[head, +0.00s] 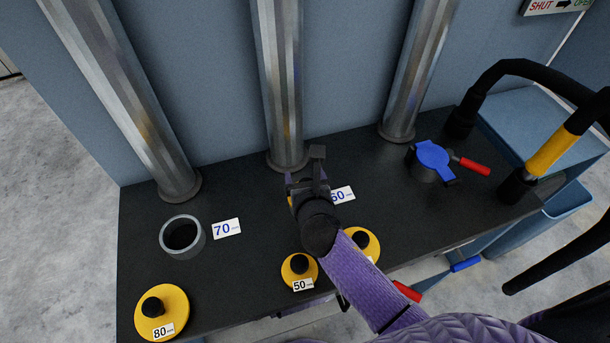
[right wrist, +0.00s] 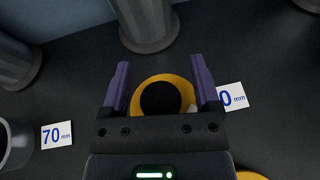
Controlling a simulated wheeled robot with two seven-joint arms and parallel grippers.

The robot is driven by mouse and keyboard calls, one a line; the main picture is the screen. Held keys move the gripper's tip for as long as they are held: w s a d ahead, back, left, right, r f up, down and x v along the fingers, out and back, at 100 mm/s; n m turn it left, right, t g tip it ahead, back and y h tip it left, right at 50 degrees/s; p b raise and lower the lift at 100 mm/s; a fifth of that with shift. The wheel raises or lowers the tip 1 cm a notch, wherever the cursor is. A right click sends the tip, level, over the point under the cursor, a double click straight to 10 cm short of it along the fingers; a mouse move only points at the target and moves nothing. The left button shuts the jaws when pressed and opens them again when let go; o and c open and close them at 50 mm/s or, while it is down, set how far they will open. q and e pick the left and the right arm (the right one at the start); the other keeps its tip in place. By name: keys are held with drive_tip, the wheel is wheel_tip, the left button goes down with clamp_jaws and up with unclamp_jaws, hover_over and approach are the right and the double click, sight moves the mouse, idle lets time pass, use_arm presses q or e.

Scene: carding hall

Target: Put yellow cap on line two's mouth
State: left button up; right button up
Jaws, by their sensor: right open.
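My right gripper (head: 306,184) is over the middle mouth position, by the 60 mm label (head: 342,195). In the right wrist view its open fingers (right wrist: 159,78) stand on either side of a yellow cap (right wrist: 137,92) with a black knob. The cap's knob is between the fingers; the mouth under the cap is hidden, so I cannot tell how it sits. Other yellow caps lie along the front edge: one marked 80 (head: 174,299), one marked 50 (head: 290,275) and one partly behind my arm (head: 372,244).
An open grey mouth (head: 166,237) stands by the 70 mm label (head: 226,229). A blue fitting (head: 433,156) with a red handle (head: 475,167) is at the right. Metal pipes (head: 281,90) rise along the back. A black hose (head: 530,70) hangs at the right.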

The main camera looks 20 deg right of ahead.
drive_tip(key=shift+r, duration=0.2)
drive_tip(key=shift+r+p, duration=0.5)
drive_tip(key=shift+r, duration=0.1)
drive_tip(key=p+v, duration=0.3)
drive_tip(key=v, duration=0.9)
drive_tip(key=shift+f, duration=0.15)
